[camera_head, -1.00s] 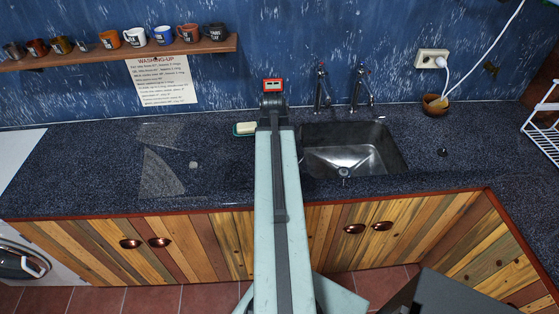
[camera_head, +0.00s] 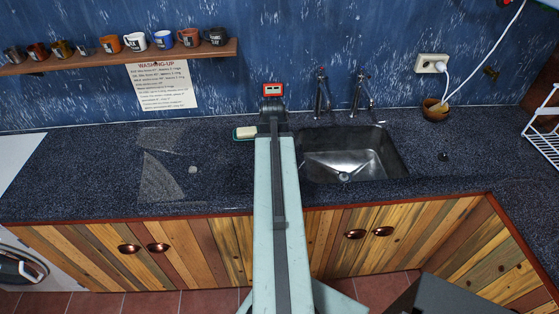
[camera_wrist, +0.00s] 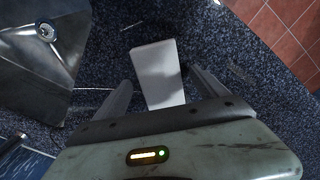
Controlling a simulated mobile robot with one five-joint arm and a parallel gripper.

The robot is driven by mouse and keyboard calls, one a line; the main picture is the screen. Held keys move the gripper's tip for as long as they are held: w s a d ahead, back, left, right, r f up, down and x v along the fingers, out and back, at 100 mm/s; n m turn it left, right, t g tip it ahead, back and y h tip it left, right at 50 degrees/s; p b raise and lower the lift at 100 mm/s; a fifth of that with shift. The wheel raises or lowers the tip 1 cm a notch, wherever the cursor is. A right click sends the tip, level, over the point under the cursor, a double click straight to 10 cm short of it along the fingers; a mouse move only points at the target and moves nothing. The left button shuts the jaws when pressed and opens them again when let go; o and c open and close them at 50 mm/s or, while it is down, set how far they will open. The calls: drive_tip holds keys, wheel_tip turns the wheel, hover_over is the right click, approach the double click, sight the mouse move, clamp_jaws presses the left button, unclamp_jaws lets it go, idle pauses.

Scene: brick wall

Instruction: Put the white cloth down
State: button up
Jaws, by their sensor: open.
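The white cloth (camera_wrist: 158,76) shows in the wrist view as a flat, pale, folded oblong on the dark speckled counter. It lies between the two spread fingers of my gripper (camera_wrist: 162,74), with dark gaps between it and both fingers. My gripper is open. The near end of the cloth meets the gripper body's edge in the picture, so I cannot tell its full length. In the head view my own arm hides the cloth and the fingers.
The steel sink (camera_head: 350,153) is right of my arm, with two taps (camera_head: 320,92) behind it. A soap dish (camera_head: 246,133) stands just left of my arm. The counter's left part (camera_head: 90,175) is mostly clear. A mug shelf (camera_head: 120,56) hangs at the back left.

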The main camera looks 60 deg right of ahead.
wheel_tip(320, 180, up, 12)
drive_tip(key=p, duration=1.1)
drive_tip(key=shift+f, duration=0.2)
